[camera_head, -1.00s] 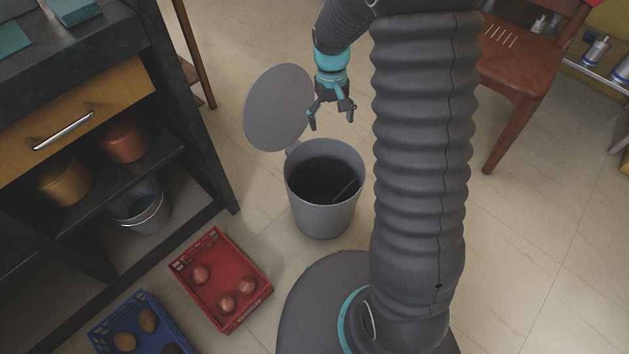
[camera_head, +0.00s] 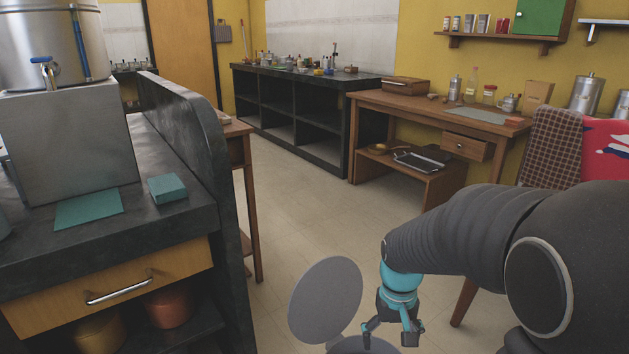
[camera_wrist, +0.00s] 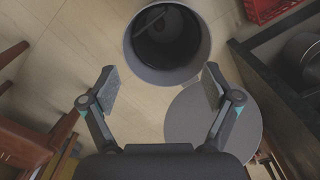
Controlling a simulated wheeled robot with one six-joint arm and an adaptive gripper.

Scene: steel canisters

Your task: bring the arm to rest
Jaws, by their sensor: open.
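My gripper (camera_head: 392,335) hangs from my arm at the lower middle of the head view, fingers pointing down. It is open and empty, close above a grey bin with its lid raised. In the wrist view my gripper (camera_wrist: 157,90) shows its two fingers wide apart with nothing between them. The bin (camera_wrist: 200,68) lies beyond the fingertips there, its dark mouth facing me. Its round grey lid (camera_head: 325,298) stands open left of the gripper. In the head view only the bin's rim (camera_head: 362,345) shows.
A dark counter (camera_head: 190,215) with a wooden drawer (camera_head: 120,285) stands at the left. A wooden table (camera_head: 400,108) is at the back right. A red crate (camera_wrist: 268,8) is near the bin. Open floor (camera_head: 315,200) lies in the middle.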

